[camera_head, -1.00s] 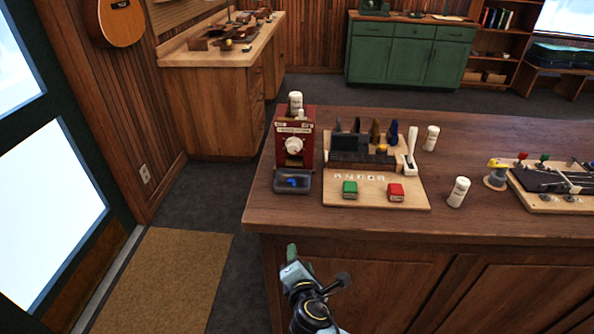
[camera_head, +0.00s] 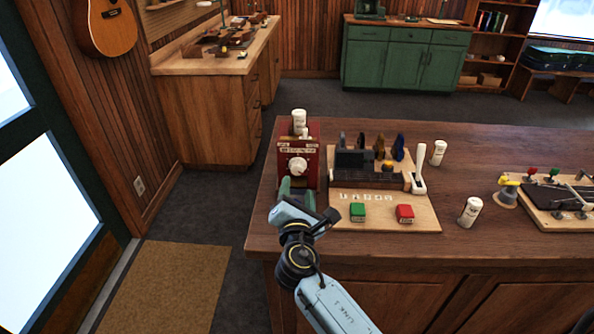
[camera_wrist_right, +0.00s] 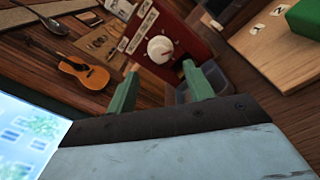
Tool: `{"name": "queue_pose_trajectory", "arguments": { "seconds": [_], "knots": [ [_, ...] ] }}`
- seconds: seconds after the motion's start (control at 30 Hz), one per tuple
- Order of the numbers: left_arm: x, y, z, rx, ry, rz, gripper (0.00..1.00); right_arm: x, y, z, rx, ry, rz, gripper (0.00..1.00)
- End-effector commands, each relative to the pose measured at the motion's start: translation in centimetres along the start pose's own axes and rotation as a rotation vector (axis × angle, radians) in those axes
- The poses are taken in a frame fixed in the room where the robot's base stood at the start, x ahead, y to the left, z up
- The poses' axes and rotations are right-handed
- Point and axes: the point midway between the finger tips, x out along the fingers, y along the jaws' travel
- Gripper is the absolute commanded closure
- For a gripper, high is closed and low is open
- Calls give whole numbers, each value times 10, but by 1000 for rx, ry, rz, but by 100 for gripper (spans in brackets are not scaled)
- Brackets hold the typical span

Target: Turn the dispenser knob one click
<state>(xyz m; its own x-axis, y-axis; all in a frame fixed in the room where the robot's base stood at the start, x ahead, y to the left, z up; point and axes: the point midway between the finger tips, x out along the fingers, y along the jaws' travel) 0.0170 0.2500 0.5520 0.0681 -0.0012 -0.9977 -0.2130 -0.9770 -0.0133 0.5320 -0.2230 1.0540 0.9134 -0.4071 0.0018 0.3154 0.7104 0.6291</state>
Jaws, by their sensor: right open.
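The red dispenser (camera_head: 311,155) stands on the left part of the wooden counter. Its round white knob (camera_head: 298,166) is on the front face. The knob also shows in the right wrist view (camera_wrist_right: 160,49), beyond the fingertips. My right gripper (camera_head: 297,187) is in front of the dispenser, just below the knob in the head view, open and empty. In the wrist view its two green fingers (camera_wrist_right: 163,88) are spread apart and the knob lies ahead between them, apart from both. My left gripper is not in view.
A wooden board (camera_head: 383,220) with a green block (camera_head: 357,212) and a red block (camera_head: 405,213) lies right of the dispenser. White bottles (camera_head: 438,152) stand nearby, one on top of the dispenser (camera_head: 299,119).

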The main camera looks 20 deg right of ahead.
Motion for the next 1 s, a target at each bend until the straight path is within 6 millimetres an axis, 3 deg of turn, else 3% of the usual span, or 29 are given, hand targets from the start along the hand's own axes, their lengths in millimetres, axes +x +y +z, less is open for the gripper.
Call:
{"name": "queue_pose_trajectory", "arguments": {
  "seconds": [0.17, 0.33, 0.5, 0.8, 1.0],
  "knots": [
    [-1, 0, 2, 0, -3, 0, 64, 39, 1, 0, -1, -1, 1, 48],
    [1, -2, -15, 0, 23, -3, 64, 64, 0, 0, 0, 0, 0, 48],
    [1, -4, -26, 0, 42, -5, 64, 75, 0, -1, 1, 1, 1, 48],
    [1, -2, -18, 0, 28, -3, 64, 77, 0, -1, 2, 2, 0, 48],
    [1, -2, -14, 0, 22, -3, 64, 77, 0, -1, 2, 2, 0, 74]
  ]
}}
